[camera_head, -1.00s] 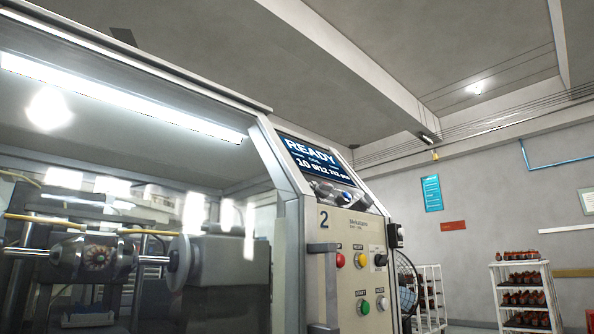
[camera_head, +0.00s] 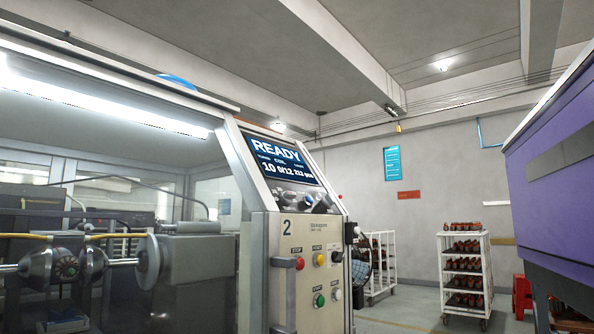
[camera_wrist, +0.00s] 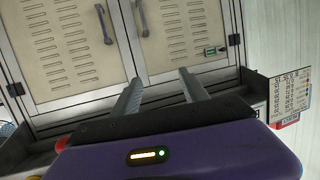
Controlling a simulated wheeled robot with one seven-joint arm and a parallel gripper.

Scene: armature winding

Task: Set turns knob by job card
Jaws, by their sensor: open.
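The winding machine marked 2 (camera_head: 287,227) stands left of centre in the head view. Its slanted screen (camera_head: 283,157) reads READY, with a line of smaller figures starting with 10. Below the screen are small dark knobs, one at the left (camera_head: 288,200) and one at the right (camera_head: 322,204); their settings are too small to read. My gripper (camera_wrist: 160,76) is open and empty in the wrist view, its fingers pointing at vented cabinet doors (camera_wrist: 70,48). A white card with rows of figures (camera_wrist: 290,95) hangs at the right there; its text is unreadable.
Red, yellow, green and white buttons (camera_head: 319,300) sit on the machine's lower panel. White racks with dark parts stand behind, one at right (camera_head: 466,270). A red stool (camera_head: 521,297) is farther right.

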